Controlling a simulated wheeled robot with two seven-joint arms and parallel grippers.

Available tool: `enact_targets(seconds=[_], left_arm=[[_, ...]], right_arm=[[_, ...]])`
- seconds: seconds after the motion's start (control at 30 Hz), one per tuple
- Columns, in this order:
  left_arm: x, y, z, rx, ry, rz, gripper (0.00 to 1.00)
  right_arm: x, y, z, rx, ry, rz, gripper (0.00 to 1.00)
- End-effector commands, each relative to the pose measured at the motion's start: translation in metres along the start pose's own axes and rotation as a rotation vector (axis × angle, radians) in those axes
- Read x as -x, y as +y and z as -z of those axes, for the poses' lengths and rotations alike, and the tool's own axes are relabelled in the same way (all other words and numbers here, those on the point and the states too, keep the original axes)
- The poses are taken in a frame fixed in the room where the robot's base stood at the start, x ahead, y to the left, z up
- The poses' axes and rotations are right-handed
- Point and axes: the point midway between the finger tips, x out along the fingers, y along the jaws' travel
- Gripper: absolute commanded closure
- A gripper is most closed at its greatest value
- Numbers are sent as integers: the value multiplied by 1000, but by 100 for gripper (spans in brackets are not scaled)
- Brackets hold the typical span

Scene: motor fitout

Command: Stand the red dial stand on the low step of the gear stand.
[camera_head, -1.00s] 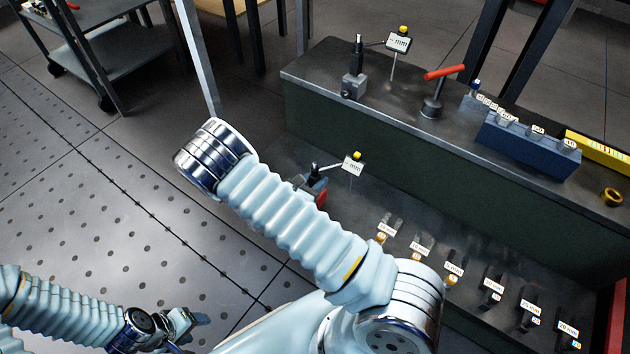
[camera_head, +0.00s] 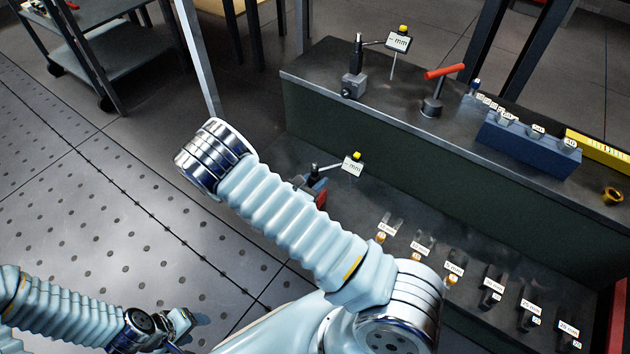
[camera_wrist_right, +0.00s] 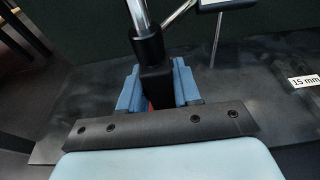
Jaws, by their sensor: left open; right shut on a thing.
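The red dial stand (camera_head: 321,197) is at the left end of the gear stand's low step (camera_head: 375,205), with its white "mm" dial (camera_head: 353,164) out to the right. My right gripper (camera_head: 312,184) is shut on its dark block, largely hidden behind my right arm in the head view. In the right wrist view the blue fingers (camera_wrist_right: 157,88) clasp the dark block (camera_wrist_right: 155,85) under the upright post; a sliver of red shows below. Whether the base touches the step cannot be told. My left gripper (camera_head: 190,326) is open and empty, low over the floor at the left.
On the high step (camera_head: 400,108) stand a grey-based dial stand (camera_head: 353,84), a red-handled tool (camera_head: 435,95), a blue block rack (camera_head: 527,148) and a yellow bar (camera_head: 598,150). Several labelled gauges line the low step to the right. The step is bare between them and the red stand.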

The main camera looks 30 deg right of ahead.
Motion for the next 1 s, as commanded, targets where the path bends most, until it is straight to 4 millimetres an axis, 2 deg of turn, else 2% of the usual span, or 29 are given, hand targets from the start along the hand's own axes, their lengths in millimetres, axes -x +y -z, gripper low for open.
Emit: enact_targets(seconds=[0.33,0.37,0.53,0.83,1.0], left_arm=[[-4,-1,0,0,0,0,43],[-3,-1,0,0,0,0,43],[-3,-1,0,0,0,0,43],[-3,0,0,0,-2,-1,43],[-2,0,0,0,-1,-1,43]], right_arm=[[-2,0,3,-1,-4,0,100],[-1,0,3,-1,-4,0,65],[-1,0,3,-1,-2,0,39],[-1,0,5,1,2,0,38],[19,1,5,1,2,-3,38]])
